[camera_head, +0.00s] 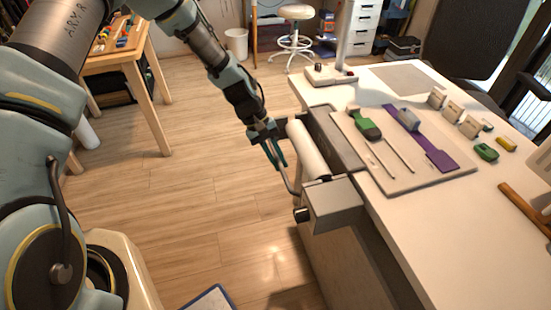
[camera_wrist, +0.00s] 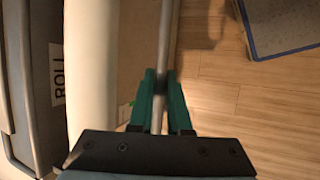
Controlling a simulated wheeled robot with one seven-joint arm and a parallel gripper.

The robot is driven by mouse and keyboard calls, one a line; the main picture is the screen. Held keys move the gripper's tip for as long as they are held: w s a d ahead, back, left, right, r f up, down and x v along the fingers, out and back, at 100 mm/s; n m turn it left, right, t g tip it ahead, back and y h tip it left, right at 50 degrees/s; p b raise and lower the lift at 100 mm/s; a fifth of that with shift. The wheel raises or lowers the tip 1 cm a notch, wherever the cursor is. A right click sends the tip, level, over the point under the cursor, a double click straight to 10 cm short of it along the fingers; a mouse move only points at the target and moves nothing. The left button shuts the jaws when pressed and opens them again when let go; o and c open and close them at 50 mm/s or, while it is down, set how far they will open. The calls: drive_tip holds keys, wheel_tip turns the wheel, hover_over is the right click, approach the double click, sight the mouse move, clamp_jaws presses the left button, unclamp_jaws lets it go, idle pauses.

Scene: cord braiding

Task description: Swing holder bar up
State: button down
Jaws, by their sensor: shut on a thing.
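The holder bar (camera_head: 290,182) is a thin grey metal rod along the outer side of the roll holder at the table's near left edge. Its bent lower end meets the holder near the grey end block. My gripper (camera_head: 278,160) has green fingers and is shut on the bar. In the wrist view the bar (camera_wrist: 165,40) runs up the picture between the green fingertips (camera_wrist: 160,82). The white paper roll (camera_head: 306,150) lies beside the bar, and it fills the left middle of the wrist view (camera_wrist: 90,70). The fingers hide part of the bar.
The grey holder block (camera_head: 345,205) juts from the white table (camera_head: 420,250). A board (camera_head: 440,181) on the table carries green-handled tools and a purple strip. A wooden side table (camera_head: 128,60) stands back left. The floor (camera_head: 210,180) left of the roll is clear.

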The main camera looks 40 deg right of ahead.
drive_tip(key=shift+s+d+r+n+t+y+b, duration=0.1)
drive_tip(key=shift+s+d+r+n+t+y, duration=0.25)
drive_tip(key=shift+y, duration=0.7)
drive_tip(key=shift+d+n+t+y+b, duration=0.1)
drive_tip(key=shift+d+t+y, duration=0.4)
drive_tip(key=shift+y, duration=0.6)
drive_tip(key=shift+s+d+r+n+t+y+b, duration=0.1)
drive_tip(key=shift+s+d+r+n+t+y, duration=0.25)
drive_tip(key=shift+y, duration=0.7)
drive_tip(key=shift+d+f, duration=0.1)
drive_tip(key=shift+f, duration=0.05)
drive_tip(key=c, duration=0.9)
unclamp_jaws()
drive_tip(key=shift+w, duration=0.1)
drive_tip(key=shift+o, duration=0.2)
